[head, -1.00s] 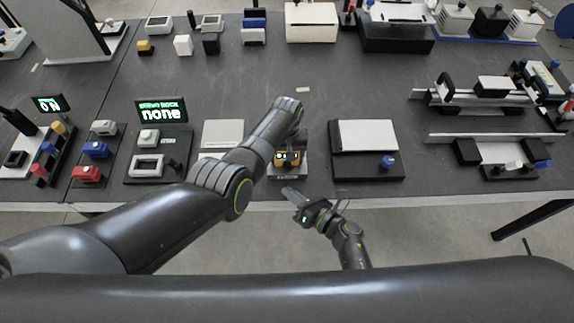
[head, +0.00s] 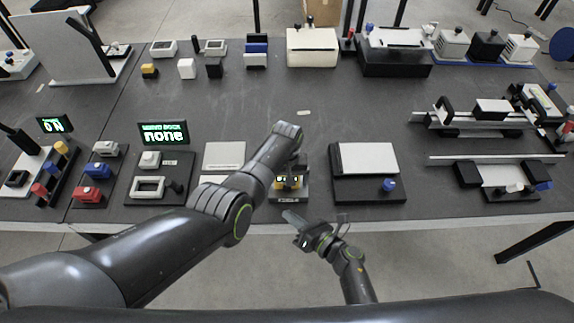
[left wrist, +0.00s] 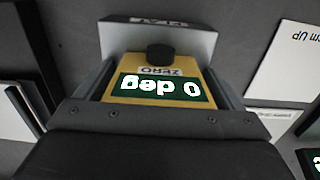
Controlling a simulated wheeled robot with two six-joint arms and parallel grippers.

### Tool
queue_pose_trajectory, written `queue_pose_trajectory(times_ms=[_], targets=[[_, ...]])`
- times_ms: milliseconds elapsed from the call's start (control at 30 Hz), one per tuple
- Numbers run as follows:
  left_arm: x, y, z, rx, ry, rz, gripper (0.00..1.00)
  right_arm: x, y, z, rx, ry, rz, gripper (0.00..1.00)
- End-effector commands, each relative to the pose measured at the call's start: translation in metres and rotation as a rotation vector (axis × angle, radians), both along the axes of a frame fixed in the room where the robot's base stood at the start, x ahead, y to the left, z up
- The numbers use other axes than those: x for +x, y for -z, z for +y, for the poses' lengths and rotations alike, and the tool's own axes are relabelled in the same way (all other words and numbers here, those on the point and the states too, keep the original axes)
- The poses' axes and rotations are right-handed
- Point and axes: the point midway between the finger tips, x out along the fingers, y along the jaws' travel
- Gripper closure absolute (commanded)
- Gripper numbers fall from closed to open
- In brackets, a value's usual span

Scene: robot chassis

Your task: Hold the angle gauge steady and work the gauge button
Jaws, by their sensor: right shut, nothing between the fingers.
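The angle gauge (left wrist: 160,75) is a yellow block with a black button (left wrist: 160,54) marked ZERO and a green display (left wrist: 160,89) reading "0 deg", upside down in the left wrist view. It sits at a grey plate. My left gripper (left wrist: 160,95) has one finger along each side of the gauge, with no clear gap. In the head view the gauge (head: 290,182) shows small at the table's front edge, partly hidden under my left arm. My right gripper (head: 288,216) is shut and empty, below and in front of the gauge, off the table's edge. The button looks untouched.
Left of the gauge lies a light grey plate (head: 224,156), then a station whose screen (head: 163,133) reads "none". Right of it is a black base with a white panel (head: 366,157) and a blue knob (head: 388,185).

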Motion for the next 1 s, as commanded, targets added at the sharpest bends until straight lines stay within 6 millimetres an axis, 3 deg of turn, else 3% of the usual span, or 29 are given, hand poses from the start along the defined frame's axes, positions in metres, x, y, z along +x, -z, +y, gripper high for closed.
queue_pose_trajectory(times_ms=[533, 1000], targets=[[0.001, -0.006, -0.003, -0.005, 0.002, -0.006, 0.07, 0.000, 0.000, 0.000, 0.000, 0.000, 0.000, 1.00], [0.001, -0.053, -0.003, -0.005, 0.001, -0.006, 0.07, 0.000, 0.000, 0.000, 0.000, 0.000, 0.000, 1.00]])
